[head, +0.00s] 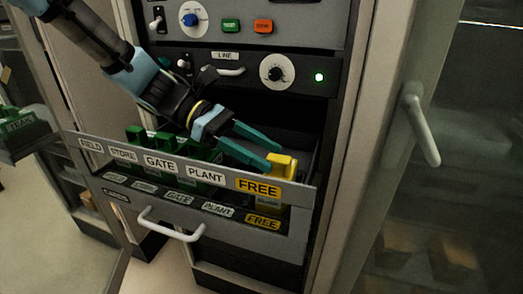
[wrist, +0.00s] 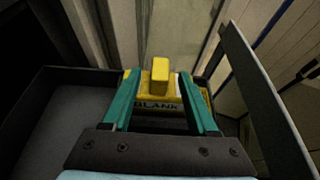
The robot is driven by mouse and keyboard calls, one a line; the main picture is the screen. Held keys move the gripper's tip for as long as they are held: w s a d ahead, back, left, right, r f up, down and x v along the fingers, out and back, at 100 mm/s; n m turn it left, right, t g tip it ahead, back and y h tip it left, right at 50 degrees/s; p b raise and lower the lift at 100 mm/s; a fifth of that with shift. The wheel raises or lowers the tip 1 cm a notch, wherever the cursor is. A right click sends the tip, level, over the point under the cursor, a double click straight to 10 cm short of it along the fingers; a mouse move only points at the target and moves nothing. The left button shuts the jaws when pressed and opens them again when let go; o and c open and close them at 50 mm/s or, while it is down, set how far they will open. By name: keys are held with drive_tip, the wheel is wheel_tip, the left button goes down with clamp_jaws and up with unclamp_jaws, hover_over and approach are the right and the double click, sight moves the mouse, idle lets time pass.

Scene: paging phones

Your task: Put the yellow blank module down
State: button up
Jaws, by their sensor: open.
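The yellow blank module (head: 284,164) stands upright in the drawer (head: 150,207), behind the yellow FREE label at the right end of the front. In the wrist view the module (wrist: 160,78) shows its raised block grip and the word BLANK on its body. My gripper (head: 272,157) is open, with its green fingers pointing at the module. In the wrist view the fingers lie to the left and right of the module's grip, with visible gaps between. I cannot tell how deep the module sits in its slot.
Several green modules (head: 160,143) stand in the drawer behind the STORE, GATE and PLANT labels. A panel with a dial (head: 277,72) and a lit green lamp is above. A green module (head: 18,121) sits on a ledge at far left. A cabinet door with a handle (head: 420,125) is at right.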

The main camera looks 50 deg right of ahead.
drive_tip(key=shift+r, duration=0.2)
drive_tip(key=b+v, duration=0.2)
drive_tip(key=v, duration=1)
idle(0.4)
